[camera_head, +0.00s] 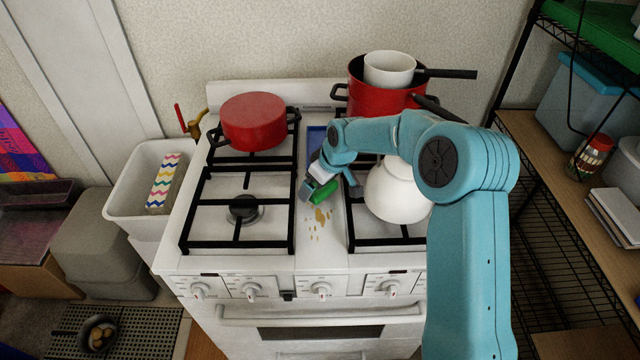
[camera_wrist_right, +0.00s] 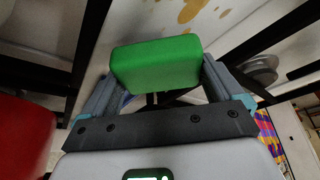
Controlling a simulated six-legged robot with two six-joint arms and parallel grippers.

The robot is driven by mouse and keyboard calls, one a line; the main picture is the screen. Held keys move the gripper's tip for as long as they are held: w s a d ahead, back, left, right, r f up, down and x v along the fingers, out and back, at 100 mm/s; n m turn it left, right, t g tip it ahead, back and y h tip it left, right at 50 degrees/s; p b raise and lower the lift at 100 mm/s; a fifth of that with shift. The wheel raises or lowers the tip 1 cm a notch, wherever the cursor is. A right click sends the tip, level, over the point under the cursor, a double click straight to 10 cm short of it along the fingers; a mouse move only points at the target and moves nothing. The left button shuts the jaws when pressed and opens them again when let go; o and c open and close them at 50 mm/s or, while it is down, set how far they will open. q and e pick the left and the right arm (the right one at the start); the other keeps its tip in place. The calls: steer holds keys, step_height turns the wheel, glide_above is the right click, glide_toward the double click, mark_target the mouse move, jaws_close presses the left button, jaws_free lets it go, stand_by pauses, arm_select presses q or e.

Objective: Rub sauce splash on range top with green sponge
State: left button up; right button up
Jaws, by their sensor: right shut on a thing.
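The range top (camera_head: 318,255) is white, with black grates on both sides of a bare middle strip. A brownish sauce splash (camera_head: 318,222) lies as several spots on that strip, and spots of it show at the top of the right wrist view (camera_wrist_right: 192,10). My right gripper (camera_head: 318,188) is shut on the green sponge (camera_head: 325,193), which also fills the middle of the right wrist view (camera_wrist_right: 157,64). The sponge is just behind the splash; I cannot tell whether it touches the surface. My left gripper is not in view.
A red pot (camera_head: 253,121) stands on the back left grate. A white round kettle-like vessel (camera_head: 393,195) stands right of my gripper. The front left burner (camera_head: 243,208) is empty.

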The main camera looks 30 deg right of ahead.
steer(key=shift+s+r, duration=0.1)
steer(key=shift+r, duration=0.4)
steer(key=shift+w+d+r+p, duration=0.1)
steer(key=shift+w+r+p, duration=0.1)
steer(key=shift+r+p, duration=0.65)
steer(key=r, duration=0.1)
steer(key=r+p, duration=0.1)
steer(key=shift+s+r, duration=0.2)
steer(key=shift+r, duration=0.15)
steer(key=shift+w+r, duration=0.1)
steer(key=shift+w, duration=0.1)
steer(key=shift+s+r, duration=0.1)
steer(key=shift+s, duration=0.05)
